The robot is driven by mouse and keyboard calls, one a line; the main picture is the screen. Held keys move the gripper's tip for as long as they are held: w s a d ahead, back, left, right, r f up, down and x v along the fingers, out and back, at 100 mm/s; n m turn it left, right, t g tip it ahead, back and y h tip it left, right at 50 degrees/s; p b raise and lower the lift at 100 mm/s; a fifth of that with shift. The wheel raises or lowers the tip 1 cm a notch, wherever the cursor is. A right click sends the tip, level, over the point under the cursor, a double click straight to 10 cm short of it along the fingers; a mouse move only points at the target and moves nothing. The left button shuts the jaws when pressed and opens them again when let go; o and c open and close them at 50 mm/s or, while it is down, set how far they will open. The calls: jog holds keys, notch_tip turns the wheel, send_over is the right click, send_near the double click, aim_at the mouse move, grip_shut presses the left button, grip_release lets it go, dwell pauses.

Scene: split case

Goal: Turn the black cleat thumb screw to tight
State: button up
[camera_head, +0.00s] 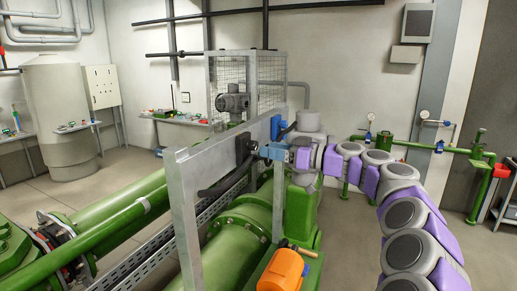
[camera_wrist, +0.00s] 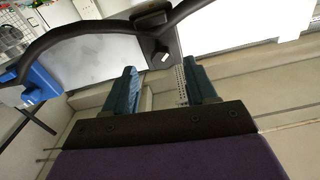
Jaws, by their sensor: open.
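In the wrist view a black fitting (camera_wrist: 153,20) with a small light-tipped stub stands beyond my fingers, beside the curved black cable (camera_wrist: 90,30). I cannot clearly tell the thumb screw apart from the fitting. My gripper (camera_head: 262,151) is just right of the cleat. In the wrist view its two teal fingers (camera_wrist: 158,72) are apart, with nothing between them. The fitting appears ahead of the fingertips, not between them.
The grey metal frame (camera_head: 186,200) stands upright in front, above large green pipes (camera_head: 235,245). A blue part (camera_wrist: 38,82) lies left in the wrist view. An orange motor (camera_head: 283,270) is below. Open floor shows on the right.

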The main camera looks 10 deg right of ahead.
aim_at(257, 147)
jog(key=x, duration=0.5)
grip_shut()
dwell(0.5)
